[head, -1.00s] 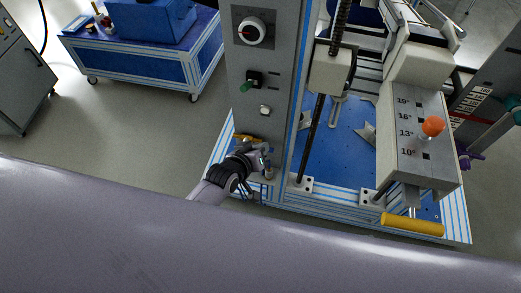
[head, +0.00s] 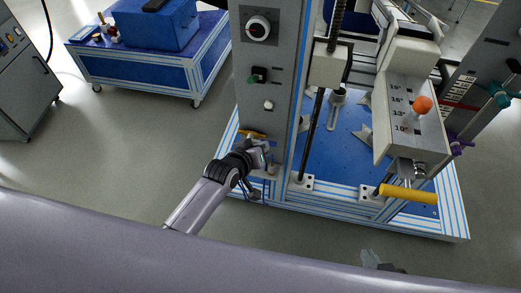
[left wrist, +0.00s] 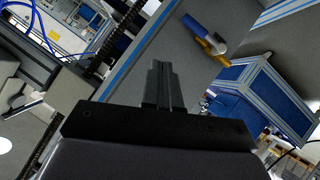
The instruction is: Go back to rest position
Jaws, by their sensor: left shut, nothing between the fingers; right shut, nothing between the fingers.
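My left gripper (head: 262,157) is shut and empty in the head view, close in front of the lower part of the grey control column (head: 267,95). In the left wrist view its two fingers (left wrist: 158,80) are pressed together with nothing between them. My right gripper (head: 376,262) shows only in part at the bottom edge of the head view, below the machine's front edge. It is shut, with nothing seen in it. Most of the right arm is hidden.
The test machine's blue base (head: 345,145) has a striped frame. A grey angle block (head: 415,120) carries an orange knob (head: 422,105) and a yellow handle (head: 408,194). A blue cart (head: 150,68) stands at the back left. Open floor lies left of the machine.

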